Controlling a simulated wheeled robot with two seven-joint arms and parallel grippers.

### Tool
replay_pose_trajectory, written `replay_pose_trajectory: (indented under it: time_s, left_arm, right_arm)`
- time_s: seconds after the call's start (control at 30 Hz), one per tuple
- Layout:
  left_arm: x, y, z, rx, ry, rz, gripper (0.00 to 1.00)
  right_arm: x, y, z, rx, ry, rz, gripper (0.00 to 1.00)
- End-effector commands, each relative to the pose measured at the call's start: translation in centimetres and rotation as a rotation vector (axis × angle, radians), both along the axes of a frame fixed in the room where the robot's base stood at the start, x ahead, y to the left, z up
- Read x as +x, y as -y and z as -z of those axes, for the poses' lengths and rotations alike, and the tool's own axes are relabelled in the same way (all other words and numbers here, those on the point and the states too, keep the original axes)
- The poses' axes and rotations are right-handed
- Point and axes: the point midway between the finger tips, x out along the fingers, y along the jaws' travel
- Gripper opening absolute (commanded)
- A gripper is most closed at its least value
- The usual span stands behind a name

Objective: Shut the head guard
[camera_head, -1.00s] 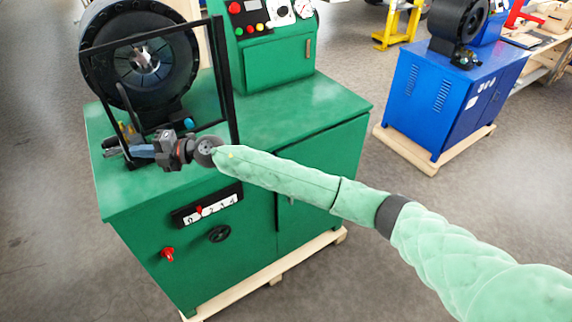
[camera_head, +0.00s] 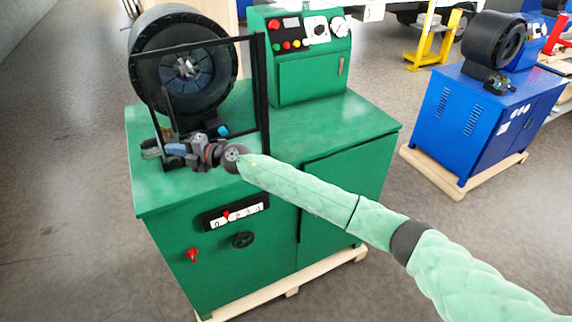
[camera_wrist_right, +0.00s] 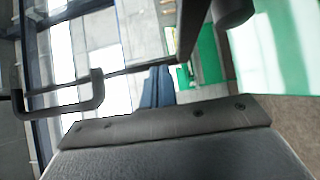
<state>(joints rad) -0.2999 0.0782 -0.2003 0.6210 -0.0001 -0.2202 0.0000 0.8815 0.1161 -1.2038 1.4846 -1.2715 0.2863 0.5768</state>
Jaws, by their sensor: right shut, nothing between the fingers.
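The head guard (camera_head: 263,95) is a clear panel in a thin black frame. In the head view it stands in front of the round black crimper head (camera_head: 185,68) on the green machine. I cannot tell whether it is fully shut. My right gripper (camera_head: 146,149) is shut and empty, low by the guard's lower left part, above the green top. In the right wrist view, its blue-grey fingers (camera_wrist_right: 157,87) are together, and a dark U-shaped handle (camera_wrist_right: 95,92) lies to their left, apart from them. Contact with the guard cannot be told. My left gripper is not in view.
The green machine top (camera_head: 325,120) has free room right of the guard. A control panel (camera_head: 300,30) rises behind. A numbered strip (camera_head: 236,216) and a red knob (camera_head: 192,255) are on the front. A blue machine (camera_head: 470,115) stands apart to the right.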

Motion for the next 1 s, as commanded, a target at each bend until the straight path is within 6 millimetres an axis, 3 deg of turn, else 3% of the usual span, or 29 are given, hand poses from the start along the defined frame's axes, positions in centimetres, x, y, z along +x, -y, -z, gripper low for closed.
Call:
replay_pose_trajectory:
  time_s: [0.07,0.6,1.0]
  left_arm:
    - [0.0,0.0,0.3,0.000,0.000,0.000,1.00]
    - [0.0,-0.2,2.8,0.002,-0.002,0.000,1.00]
    - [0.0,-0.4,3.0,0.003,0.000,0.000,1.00]
  right_arm:
    - [0.5,0.7,-0.2,0.002,0.004,0.010,0.00]
    - [-1.1,6.9,0.0,0.000,0.004,0.001,0.00]
    - [-1.5,7.8,-0.2,0.001,0.002,-0.001,0.00]
